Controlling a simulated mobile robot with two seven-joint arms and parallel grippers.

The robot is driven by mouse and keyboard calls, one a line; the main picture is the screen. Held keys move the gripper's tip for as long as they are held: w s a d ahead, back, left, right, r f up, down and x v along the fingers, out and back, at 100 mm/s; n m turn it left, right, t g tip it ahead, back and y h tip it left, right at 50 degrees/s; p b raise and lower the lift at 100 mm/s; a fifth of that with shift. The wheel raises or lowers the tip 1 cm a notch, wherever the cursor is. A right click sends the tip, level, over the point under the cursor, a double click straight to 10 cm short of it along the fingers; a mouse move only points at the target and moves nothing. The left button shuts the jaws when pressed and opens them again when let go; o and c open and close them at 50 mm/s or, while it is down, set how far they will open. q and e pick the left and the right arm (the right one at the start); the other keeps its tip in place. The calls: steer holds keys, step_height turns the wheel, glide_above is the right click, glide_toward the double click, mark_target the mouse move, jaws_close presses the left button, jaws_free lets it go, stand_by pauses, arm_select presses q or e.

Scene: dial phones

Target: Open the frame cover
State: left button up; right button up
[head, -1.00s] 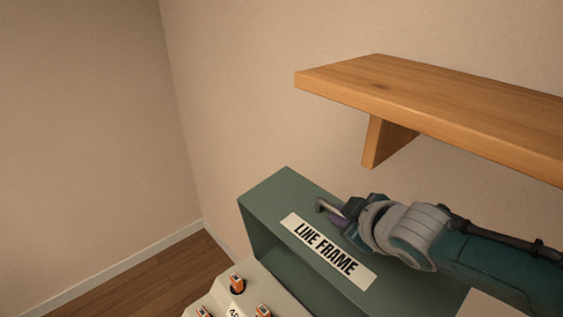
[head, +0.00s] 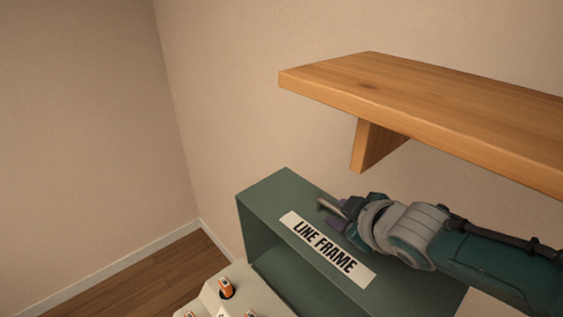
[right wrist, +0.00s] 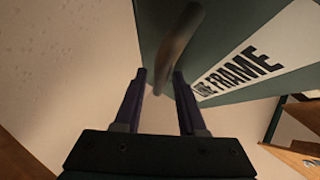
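The green box with a white "LINE FRAME" label (head: 328,249) stands at the lower middle of the head view. Its label also shows in the right wrist view (right wrist: 262,48). A thin grey handle (head: 329,206) stands out from its labelled face near the far end. My right gripper (head: 334,211) is at this handle. In the right wrist view its two dark fingers (right wrist: 160,78) are apart, and the handle (right wrist: 178,42) reaches down between the tips, with gaps beside it. I cannot tell any contact. My left gripper is not in view.
A wooden shelf (head: 430,95) juts from the wall above my right arm. A pale panel with orange-topped plugs (head: 226,288) sits in front of the green box. The wall is close behind it. Wooden floor (head: 165,275) is clear at the left.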

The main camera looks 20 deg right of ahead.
steer(key=shift+o, duration=0.4)
steer(key=shift+s+r+p, duration=0.2)
steer(key=shift+p, duration=0.1)
steer(key=p+v, duration=0.3)
steer(key=v, duration=0.5)
steer(key=shift+r+p, duration=0.1)
steer(key=shift+p, duration=0.25)
steer(key=shift+s+r, duration=0.35)
steer(key=shift+s, duration=0.15)
